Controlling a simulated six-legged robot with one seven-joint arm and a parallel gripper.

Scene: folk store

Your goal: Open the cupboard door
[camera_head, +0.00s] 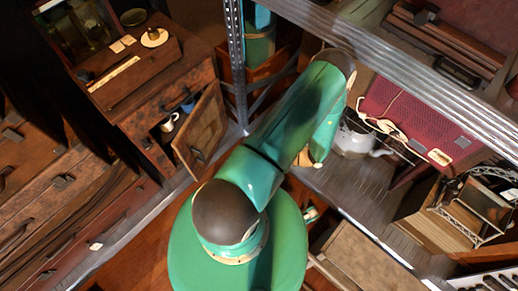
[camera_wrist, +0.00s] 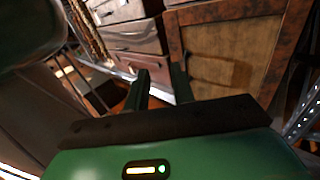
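The cupboard (camera_head: 150,95) is a brown wooden cabinet at the upper left of the head view. Its door (camera_head: 203,130) stands partly open, swung out to the right, with a small dark handle low on its face. A pale mug (camera_head: 170,122) and something blue show in the opening. In the wrist view, a framed wooden panel that looks like the door (camera_wrist: 225,55) fills the upper right. My gripper (camera_wrist: 160,78) has its two dark fingers apart and nothing visible between them. The right finger overlaps the panel's left edge; I cannot tell whether they touch. The head view does not clearly show the gripper.
A metal shelf post (camera_head: 236,65) stands right of the door. Metal shelving to the right holds a red radio-like box (camera_head: 420,115), a white kettle (camera_head: 352,140) and a wire rack (camera_head: 470,210). Drawers (camera_head: 45,200) line the left. Drawers (camera_wrist: 135,38) also show in the wrist view.

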